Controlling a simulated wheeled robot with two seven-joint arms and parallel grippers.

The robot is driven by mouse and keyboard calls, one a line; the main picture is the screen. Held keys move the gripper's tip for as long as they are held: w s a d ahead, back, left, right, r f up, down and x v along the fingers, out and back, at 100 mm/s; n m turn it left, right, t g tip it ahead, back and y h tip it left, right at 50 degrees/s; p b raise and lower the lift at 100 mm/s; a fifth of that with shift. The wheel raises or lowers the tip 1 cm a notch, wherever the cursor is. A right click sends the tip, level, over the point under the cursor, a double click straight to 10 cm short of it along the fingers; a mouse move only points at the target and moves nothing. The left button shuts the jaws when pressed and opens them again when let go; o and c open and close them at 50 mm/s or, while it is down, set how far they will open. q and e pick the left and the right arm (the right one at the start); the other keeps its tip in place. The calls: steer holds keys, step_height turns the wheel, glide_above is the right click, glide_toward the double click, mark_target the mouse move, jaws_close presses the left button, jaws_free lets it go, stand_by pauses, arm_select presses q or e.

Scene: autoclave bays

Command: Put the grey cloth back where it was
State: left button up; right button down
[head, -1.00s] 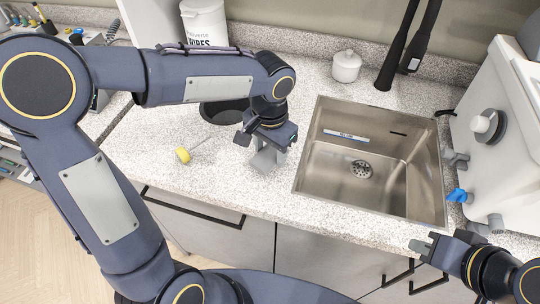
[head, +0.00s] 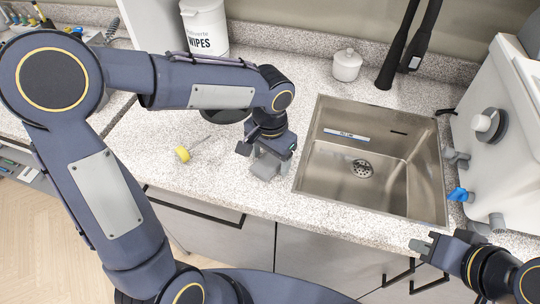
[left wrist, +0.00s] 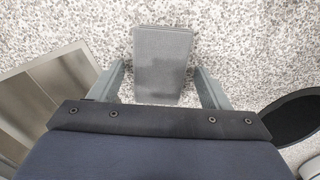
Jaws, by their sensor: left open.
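The grey cloth (left wrist: 163,60) is a folded, flat-faced grey piece in the left wrist view. It lies between the two spread fingers of my left gripper (left wrist: 163,85), with a gap on each side. In the head view my left gripper (head: 271,156) points down over the speckled counter, left of the sink. The cloth (head: 264,168) shows there just below the fingers, partly hidden by them. My right gripper (head: 420,246) is at the lower right, away from the cloth; its jaw gap is unclear.
The steel sink (head: 372,160) is right of my left gripper. A yellow-ended tool (head: 183,154) lies to the left, and a dark round dish (head: 226,115) is behind my arm. A wipes tub (head: 205,30) and white lidded jar (head: 347,65) stand at the back.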

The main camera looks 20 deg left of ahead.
mark_target(270, 161)
arm_select(q)
step_height(270, 161, up, 12)
steer(key=s+a+f+n+t+h, duration=0.2)
steer(key=s+a+n, duration=0.1)
steer(key=s, duration=0.5)
steer(key=s+a+f+n+t+h, duration=0.1)
steer(key=s+a+f+n+t, duration=0.2)
steer(key=s+a, duration=0.3)
steer(key=s, duration=0.2)
steer(key=shift+s+a+n+t+h+p, duration=0.2)
steer(key=shift+s+n+t+h+p, duration=0.1)
steer(key=shift+h+p, duration=0.1)
stand_by(0.8)
